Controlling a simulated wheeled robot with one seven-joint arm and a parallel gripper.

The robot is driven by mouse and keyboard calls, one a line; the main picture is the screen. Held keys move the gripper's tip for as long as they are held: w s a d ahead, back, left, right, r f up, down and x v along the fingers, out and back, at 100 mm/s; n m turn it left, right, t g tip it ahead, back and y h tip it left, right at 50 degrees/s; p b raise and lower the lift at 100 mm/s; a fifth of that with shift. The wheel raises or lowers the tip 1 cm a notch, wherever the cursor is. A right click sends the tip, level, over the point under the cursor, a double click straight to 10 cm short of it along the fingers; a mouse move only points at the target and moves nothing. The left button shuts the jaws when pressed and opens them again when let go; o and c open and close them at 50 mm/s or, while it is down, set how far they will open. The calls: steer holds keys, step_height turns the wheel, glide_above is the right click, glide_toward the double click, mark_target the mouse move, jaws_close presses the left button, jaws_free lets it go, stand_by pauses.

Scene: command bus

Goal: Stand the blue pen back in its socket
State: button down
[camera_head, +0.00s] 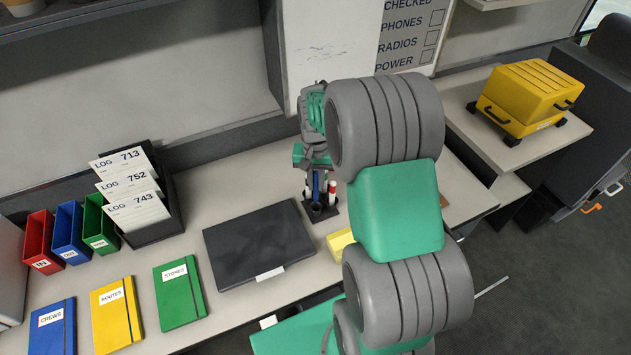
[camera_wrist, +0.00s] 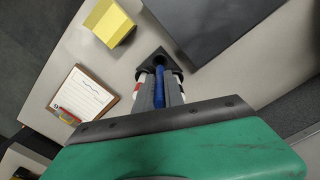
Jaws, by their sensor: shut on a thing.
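The black pen holder (camera_head: 321,213) stands on the desk behind the dark closed laptop's right corner; it also shows in the wrist view (camera_wrist: 152,62). A red-and-white marker (camera_head: 332,188) and another pale marker (camera_head: 308,191) stand in it. My gripper (camera_wrist: 160,84) is directly above the holder, pointing down, with its fingers shut on the blue pen (camera_wrist: 159,92). The pen is a thin blue strip between the fingers in the head view (camera_head: 316,183). Its lower end overlaps the holder; I cannot tell whether it is inside a socket.
The laptop (camera_head: 258,247) lies left of the holder. A yellow block (camera_wrist: 110,22) and a clipboard (camera_wrist: 82,95) lie nearby. Log cards in a black rack (camera_head: 158,225), coloured bins and notebooks fill the left desk. A yellow case (camera_head: 525,95) sits at right.

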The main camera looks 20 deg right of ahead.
mark_target(316, 200)
steer(key=shift+f+b, duration=0.35)
stand_by(0.6)
steer(key=shift+f+b, duration=0.65)
steer(key=shift+f, duration=0.35)
steer(key=shift+f, duration=0.15)
steer(key=shift+f+b, duration=0.6)
steer(key=shift+f, duration=0.1)
steer(key=shift+f, duration=0.1)
steer(key=shift+f+b, duration=0.55)
steer(key=shift+f, duration=0.15)
steer(key=c, duration=1.4)
jaws_free()
